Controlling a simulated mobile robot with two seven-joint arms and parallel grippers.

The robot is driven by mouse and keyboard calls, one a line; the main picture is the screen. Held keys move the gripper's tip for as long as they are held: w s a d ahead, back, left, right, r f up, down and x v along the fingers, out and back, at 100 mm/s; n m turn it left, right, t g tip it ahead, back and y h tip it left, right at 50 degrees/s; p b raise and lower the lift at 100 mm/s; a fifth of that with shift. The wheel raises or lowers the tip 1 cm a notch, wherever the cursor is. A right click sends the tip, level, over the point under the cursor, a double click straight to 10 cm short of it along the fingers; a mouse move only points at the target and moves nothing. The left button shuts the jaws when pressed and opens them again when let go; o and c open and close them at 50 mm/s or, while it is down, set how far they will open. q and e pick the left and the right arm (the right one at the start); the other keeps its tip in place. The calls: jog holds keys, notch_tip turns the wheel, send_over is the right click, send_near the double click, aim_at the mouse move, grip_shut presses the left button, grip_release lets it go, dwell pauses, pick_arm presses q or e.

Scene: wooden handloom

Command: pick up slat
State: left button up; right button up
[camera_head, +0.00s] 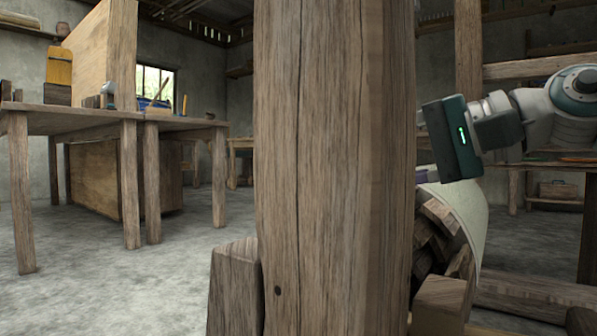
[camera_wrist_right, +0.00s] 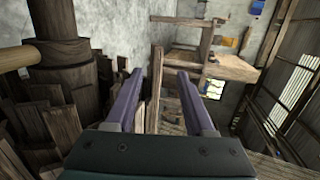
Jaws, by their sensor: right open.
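Several wooden slats (camera_head: 437,232) stand bunched in a pale curved bin (camera_head: 468,205), right of the thick post in the head view. Slats (camera_wrist_right: 62,128) also fill the left side of the right wrist view. My right gripper (camera_head: 421,177) is above the slats at the bin's rim, with its fingers mostly hidden by the post. In the wrist view the right gripper (camera_wrist_right: 159,74) is open, its two purple fingers apart. A narrow upright wooden piece (camera_wrist_right: 155,88) shows in the gap; I cannot tell whether it lies between the fingers or beyond them. My left gripper is out of view.
A thick wooden post (camera_head: 325,170) fills the middle of the head view and blocks much of it. A shorter wooden block (camera_head: 235,290) stands at its foot. A wooden table (camera_head: 70,120) stands at the left. The grey floor (camera_head: 120,290) before it is clear.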

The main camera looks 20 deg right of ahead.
jog(key=x, duration=0.5)
jog(key=shift+w+d+f, duration=0.15)
jog(key=shift+f, duration=0.05)
jog(key=shift+w+d+r, duration=0.1)
jog(key=shift+w, duration=0.1)
jog(key=c, duration=0.3)
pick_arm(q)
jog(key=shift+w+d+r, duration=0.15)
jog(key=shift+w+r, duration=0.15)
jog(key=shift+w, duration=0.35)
pick_arm(e)
jog(key=shift+s, duration=0.1)
grip_shut()
